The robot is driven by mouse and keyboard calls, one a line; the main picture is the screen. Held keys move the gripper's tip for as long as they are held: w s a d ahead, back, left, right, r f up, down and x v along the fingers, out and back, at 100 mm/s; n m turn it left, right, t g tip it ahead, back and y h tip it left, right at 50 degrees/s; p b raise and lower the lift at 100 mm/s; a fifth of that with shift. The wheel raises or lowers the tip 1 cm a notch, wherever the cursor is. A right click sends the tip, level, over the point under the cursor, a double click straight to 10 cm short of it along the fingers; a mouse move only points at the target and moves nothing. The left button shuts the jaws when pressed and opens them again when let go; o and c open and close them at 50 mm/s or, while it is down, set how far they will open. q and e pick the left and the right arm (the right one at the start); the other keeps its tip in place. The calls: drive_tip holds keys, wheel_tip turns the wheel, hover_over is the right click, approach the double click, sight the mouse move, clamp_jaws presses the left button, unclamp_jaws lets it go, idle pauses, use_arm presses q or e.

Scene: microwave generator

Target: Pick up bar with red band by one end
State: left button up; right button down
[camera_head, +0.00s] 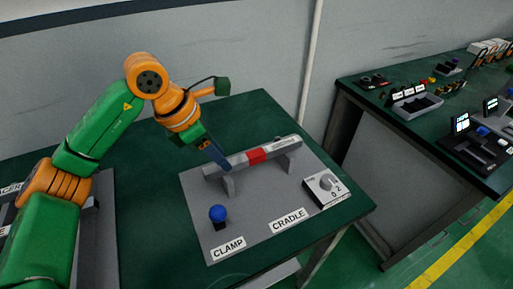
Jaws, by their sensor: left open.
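The grey bar (279,147) with a red band (257,155) around its middle lies level across two upright grey supports on a grey base plate (262,208). My left gripper (219,158) is open and points down at the bar's left end. Its fingers overlap that end in the picture. I cannot tell whether they touch the bar. My right gripper does not show.
A blue ball knob (217,213) stands at the plate's front left, near the CLAMP label (228,248). The CRADLE label (288,220) and a dial box (325,189) are to the right. A second green table (408,124) holds several items across a gap.

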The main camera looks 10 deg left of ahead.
use_arm(q)
drive_tip(key=shift+s+d+f, duration=0.1)
drive_tip(key=shift+d+f, duration=0.1)
drive_tip(key=shift+f, duration=0.4)
drive_tip(key=shift+s+d+f, duration=0.1)
drive_tip(key=shift+d+f, duration=0.05)
drive_tip(key=shift+f, duration=0.4)
drive_tip(key=shift+a+f, duration=0.1)
drive_tip(key=shift+f, duration=0.1)
drive_tip(key=shift+s+d, duration=0.2)
drive_tip(key=shift+d, duration=0.05)
clamp_jaws()
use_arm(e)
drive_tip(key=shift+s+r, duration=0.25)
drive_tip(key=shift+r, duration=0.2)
use_arm(q)
drive_tip(key=shift+r, duration=0.1)
